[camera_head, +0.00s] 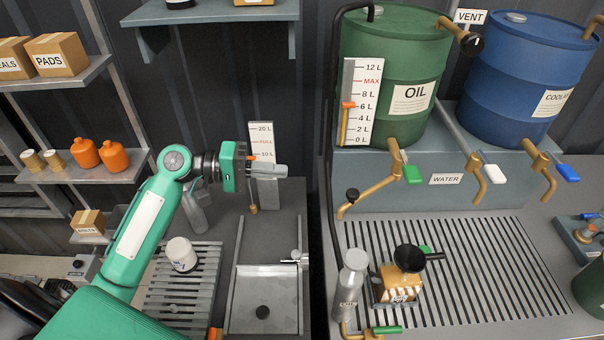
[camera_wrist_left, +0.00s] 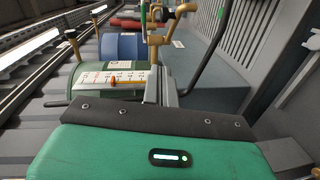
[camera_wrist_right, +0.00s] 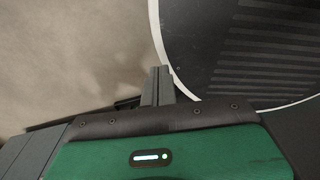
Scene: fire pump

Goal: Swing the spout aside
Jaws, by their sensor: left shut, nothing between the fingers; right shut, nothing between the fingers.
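A brass spout (camera_head: 366,195) with a black knob (camera_head: 352,195) runs from under the green oil drum (camera_head: 410,50) down to the left, its end over the bench's left edge. My left gripper (camera_head: 281,170) is shut and empty. It appears left of the spout, apart from it, in front of a scale card (camera_head: 262,135). In the left wrist view its closed fingers (camera_wrist_left: 163,82) point towards the drums and brass pipework (camera_wrist_left: 153,38). My right gripper (camera_wrist_right: 158,86) is out of the head view; its wrist view shows it shut and empty near a dark round surface with a pale rim.
A black hose (camera_head: 330,110) runs down beside the oil drum. A grey bottle (camera_head: 351,278) and a small brass-coloured container (camera_head: 396,284) stand on the slotted grate (camera_head: 480,270). Two more taps carry white (camera_head: 495,174) and blue (camera_head: 567,172) handles. A steel tray (camera_head: 264,272) lies below my left gripper.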

